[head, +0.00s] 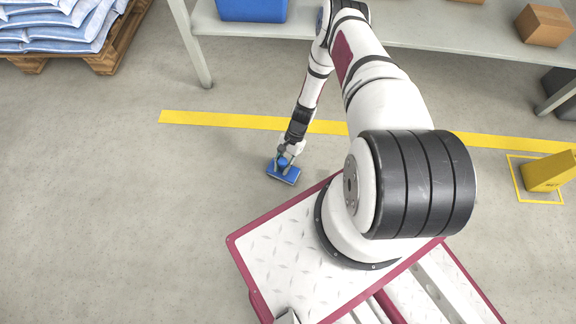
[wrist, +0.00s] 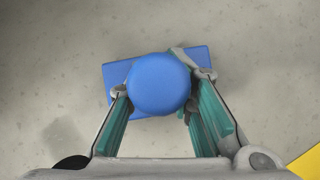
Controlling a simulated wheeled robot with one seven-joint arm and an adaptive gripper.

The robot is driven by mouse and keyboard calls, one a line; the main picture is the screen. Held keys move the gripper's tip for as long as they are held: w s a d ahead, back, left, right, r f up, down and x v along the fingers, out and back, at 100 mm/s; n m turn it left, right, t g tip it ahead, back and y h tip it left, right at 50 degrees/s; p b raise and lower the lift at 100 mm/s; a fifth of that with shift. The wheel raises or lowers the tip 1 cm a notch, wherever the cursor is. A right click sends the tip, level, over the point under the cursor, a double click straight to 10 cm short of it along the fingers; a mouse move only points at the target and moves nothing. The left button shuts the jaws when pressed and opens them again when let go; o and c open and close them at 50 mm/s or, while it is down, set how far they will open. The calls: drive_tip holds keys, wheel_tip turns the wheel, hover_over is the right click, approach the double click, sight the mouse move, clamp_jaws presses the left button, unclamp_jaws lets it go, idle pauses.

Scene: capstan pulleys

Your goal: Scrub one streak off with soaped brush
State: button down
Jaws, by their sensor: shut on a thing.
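A blue brush (head: 283,173) with a flat rectangular base is at the floor in front of my base in the head view. In the wrist view the brush (wrist: 159,85) shows its round blue knob above the base. My gripper (head: 287,158) is shut on the knob, with one teal-padded finger on each side, as the wrist view (wrist: 160,112) shows. The bristles and any soap are hidden under the base.
A yellow floor line (head: 230,121) runs behind the brush. A pallet of blue-white sacks (head: 55,25) stands at the back left. A grey table (head: 430,30) holds a blue bin (head: 252,9) and a cardboard box (head: 545,25). A yellow block (head: 550,172) stands at right. Floor left of the brush is clear.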

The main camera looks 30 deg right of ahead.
sight(272, 165)
drive_tip(key=shift+w+a, duration=0.6)
drive_tip(key=shift+a, duration=0.2)
drive_tip(key=shift+w+a, duration=0.55)
drive_tip(key=shift+a, duration=0.25)
drive_tip(key=shift+f, duration=0.1)
drive_tip(key=shift+d, duration=0.15)
drive_tip(key=shift+s+d+r, duration=0.1)
drive_tip(key=shift+s+d, duration=0.95)
drive_tip(key=shift+d, duration=0.3)
drive_tip(key=shift+s+d+r, duration=0.1)
drive_tip(key=shift+s+d, duration=0.9)
drive_tip(key=shift+d, duration=0.35)
drive_tip(key=shift+s+d+f, duration=0.1)
drive_tip(key=shift+s+d, duration=0.6)
drive_tip(key=shift+d, duration=0.3)
drive_tip(key=shift+s+d, duration=0.7)
drive_tip(key=shift+d, duration=0.25)
drive_tip(key=shift+s+d+f, duration=0.1)
drive_tip(key=shift+s+d, duration=0.6)
drive_tip(key=shift+d, duration=0.3)
